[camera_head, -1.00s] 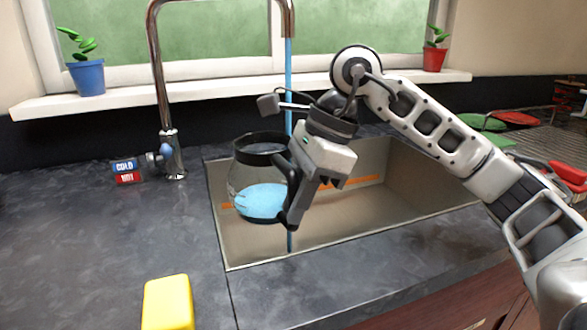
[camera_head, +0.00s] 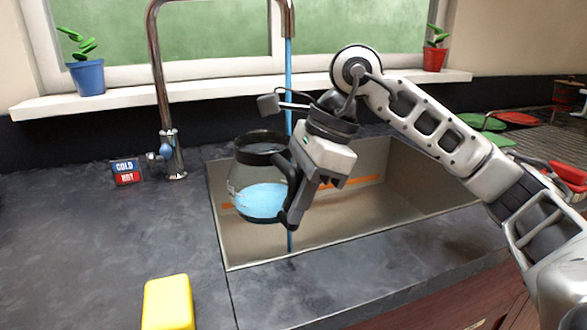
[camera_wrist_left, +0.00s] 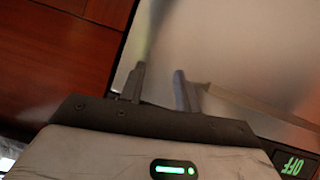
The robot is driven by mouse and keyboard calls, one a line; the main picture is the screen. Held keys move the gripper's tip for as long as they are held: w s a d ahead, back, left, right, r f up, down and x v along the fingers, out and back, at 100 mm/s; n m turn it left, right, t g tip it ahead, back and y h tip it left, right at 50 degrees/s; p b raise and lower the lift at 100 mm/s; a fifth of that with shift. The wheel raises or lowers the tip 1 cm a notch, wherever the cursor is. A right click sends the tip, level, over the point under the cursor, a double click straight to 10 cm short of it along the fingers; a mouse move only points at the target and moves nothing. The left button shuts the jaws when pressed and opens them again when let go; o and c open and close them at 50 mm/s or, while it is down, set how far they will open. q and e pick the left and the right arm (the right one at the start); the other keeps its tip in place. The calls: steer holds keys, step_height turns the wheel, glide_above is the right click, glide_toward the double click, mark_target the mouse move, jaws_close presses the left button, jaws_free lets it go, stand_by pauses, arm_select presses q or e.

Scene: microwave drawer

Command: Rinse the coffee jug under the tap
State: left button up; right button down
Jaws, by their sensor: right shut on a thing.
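The coffee jug (camera_head: 240,185) is clear glass with a black rim and handle and holds light blue water. It hangs over the sink (camera_head: 330,240), slightly tilted. My right gripper (camera_head: 291,200) is shut on its handle at the jug's right side. The chrome tap (camera_head: 158,75) arches over from the left, and a blue water stream (camera_head: 289,75) falls from its spout. The stream passes behind my gripper and shows again below the jug; whether any enters the jug is hidden. My left gripper (camera_wrist_left: 160,85) is open and empty in the left wrist view, before a blurred metallic panel.
A yellow sponge-like block (camera_head: 168,303) lies on the dark counter (camera_head: 90,240) at the front. Cold and hot labels (camera_head: 125,172) sit left of the tap base. A blue pot (camera_head: 87,77) and a red pot (camera_head: 434,59) stand on the sill.

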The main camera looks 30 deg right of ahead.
steer(key=s+a+r+p, duration=0.2)
steer(key=a+r+p, duration=0.1)
steer(key=a+r, duration=0.1)
steer(key=shift+s+a+p, duration=0.2)
steer(key=shift+a+p, duration=0.05)
steer(key=shift+p, duration=0.05)
stand_by(0.6)
